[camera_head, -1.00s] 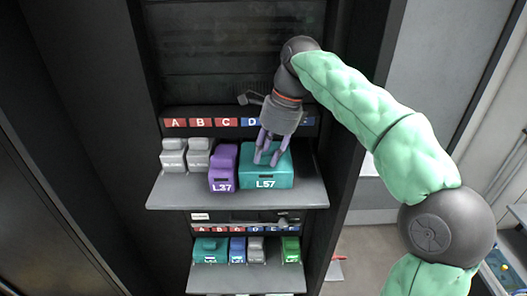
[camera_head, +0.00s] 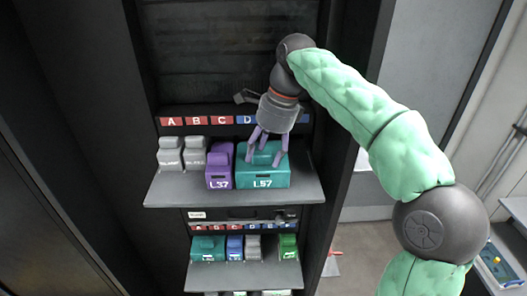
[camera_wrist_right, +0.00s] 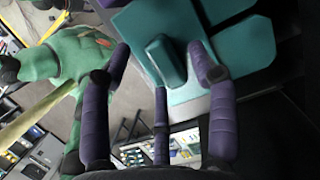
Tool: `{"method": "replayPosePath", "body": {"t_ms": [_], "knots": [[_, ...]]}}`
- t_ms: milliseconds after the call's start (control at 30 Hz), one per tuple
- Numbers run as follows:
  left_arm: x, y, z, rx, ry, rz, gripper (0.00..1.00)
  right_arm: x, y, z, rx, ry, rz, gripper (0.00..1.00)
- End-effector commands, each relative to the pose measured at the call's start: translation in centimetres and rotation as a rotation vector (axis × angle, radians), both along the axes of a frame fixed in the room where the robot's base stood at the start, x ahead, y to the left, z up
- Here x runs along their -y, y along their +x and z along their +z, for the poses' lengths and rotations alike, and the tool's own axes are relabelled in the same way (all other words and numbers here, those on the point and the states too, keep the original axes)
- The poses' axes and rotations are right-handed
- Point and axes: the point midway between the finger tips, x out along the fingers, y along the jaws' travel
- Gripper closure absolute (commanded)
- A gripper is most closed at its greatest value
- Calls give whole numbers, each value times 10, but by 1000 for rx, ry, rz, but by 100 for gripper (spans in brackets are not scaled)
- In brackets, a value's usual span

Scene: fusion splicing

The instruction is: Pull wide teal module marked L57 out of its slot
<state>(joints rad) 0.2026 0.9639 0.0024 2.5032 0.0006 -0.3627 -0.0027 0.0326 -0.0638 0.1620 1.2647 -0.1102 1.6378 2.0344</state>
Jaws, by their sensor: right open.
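The wide teal module marked L57 (camera_head: 262,178) sits on the upper shelf, to the right of the purple module marked L37 (camera_head: 219,168). My right gripper (camera_head: 266,156) is at the module's top, with its purple fingers spread apart. In the right wrist view, the teal module (camera_wrist_right: 240,45) has a raised teal grip (camera_wrist_right: 166,60). This grip lies between the open fingers of my right gripper (camera_wrist_right: 160,75). I cannot tell whether any finger touches it. My left gripper is not in view.
The upper shelf (camera_head: 235,195) also holds grey modules (camera_head: 170,155) at the left, below a strip of lettered labels (camera_head: 197,121). A lower shelf (camera_head: 240,277) holds several smaller modules. Dark cabinet walls stand close on both sides.

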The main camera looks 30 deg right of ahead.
Motion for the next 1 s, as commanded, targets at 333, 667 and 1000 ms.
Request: {"method": "replayPosePath", "body": {"t_ms": [333,667,1000], "knots": [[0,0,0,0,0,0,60,11,-6,49,3,-1,0,40],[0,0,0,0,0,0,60,16,-10,69,0,-1,0,40],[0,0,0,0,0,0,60,16,-10,69,1,0,0,40]]}}
